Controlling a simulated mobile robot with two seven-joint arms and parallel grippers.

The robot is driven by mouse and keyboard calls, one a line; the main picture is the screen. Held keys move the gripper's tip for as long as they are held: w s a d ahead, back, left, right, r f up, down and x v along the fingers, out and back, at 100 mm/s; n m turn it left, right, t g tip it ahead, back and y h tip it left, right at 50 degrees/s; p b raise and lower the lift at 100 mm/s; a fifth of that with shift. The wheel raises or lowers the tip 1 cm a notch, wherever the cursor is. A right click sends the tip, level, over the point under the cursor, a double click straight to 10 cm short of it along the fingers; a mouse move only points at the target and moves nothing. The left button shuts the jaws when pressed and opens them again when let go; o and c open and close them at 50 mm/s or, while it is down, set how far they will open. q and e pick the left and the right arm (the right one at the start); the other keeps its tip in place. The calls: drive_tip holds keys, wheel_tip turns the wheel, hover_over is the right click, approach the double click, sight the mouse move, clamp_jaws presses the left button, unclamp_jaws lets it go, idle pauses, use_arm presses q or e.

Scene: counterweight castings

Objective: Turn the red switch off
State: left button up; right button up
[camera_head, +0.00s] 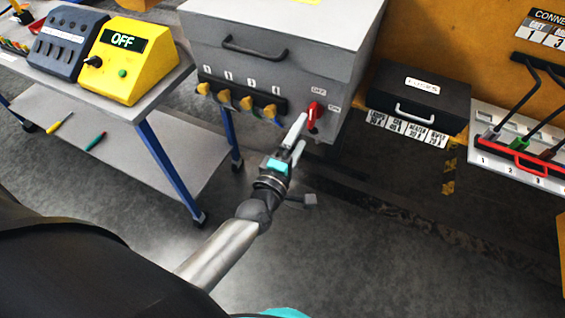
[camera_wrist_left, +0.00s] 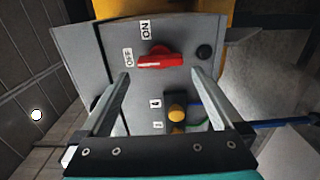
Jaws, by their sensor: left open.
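The red switch (camera_head: 314,114) is a rotary handle on the front right of a grey metal cabinet (camera_head: 270,60), with OFF and ON labels beside it. In the left wrist view the red switch (camera_wrist_left: 160,58) lies roughly crosswise, its left end close to the OFF label. My left gripper (camera_head: 301,132) is open and empty, its fingers directed at the cabinet front just short of the switch. In the left wrist view the fingertips of the left gripper (camera_wrist_left: 160,74) stand apart on either side below the switch. My right gripper is out of view.
Several yellow knobs (camera_head: 246,103) sit left of the switch. A yellow box (camera_head: 125,60) with an OFF display stands on the bench at left. A black case (camera_head: 418,95) and a tool rack (camera_head: 515,150) are at right. The floor in front is mostly clear.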

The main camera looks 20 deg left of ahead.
use_arm(q)
drive_tip(key=s, duration=0.9)
drive_tip(key=shift+s+a, duration=0.2)
drive_tip(key=shift+s, duration=0.05)
drive_tip(key=s+f+m+g+h+b, duration=0.15)
drive_tip(key=s+f+m+g, duration=0.35)
drive_tip(key=f, duration=1)
drive_tip(key=s+f+m+g+b, duration=0.35)
drive_tip(key=s+f+m, duration=0.3)
drive_tip(key=f, duration=0.95)
drive_tip(key=s+a+f+m+g+y+b, duration=0.1)
drive_tip(key=s+a+f+m+g, duration=0.1)
drive_tip(key=s+f+m+g, duration=0.2)
drive_tip(key=s+a+f+m+g+y, duration=0.1)
drive_tip(key=s+f+m+g, duration=0.3)
drive_tip(key=s+f, duration=0.6)
drive_tip(key=s+m, duration=0.1)
drive_tip(key=s, duration=0.5)
drive_tip(key=shift+a+f+b, duration=0.35)
drive_tip(key=shift+g, duration=0.25)
drive_tip(key=shift+c, duration=0.2)
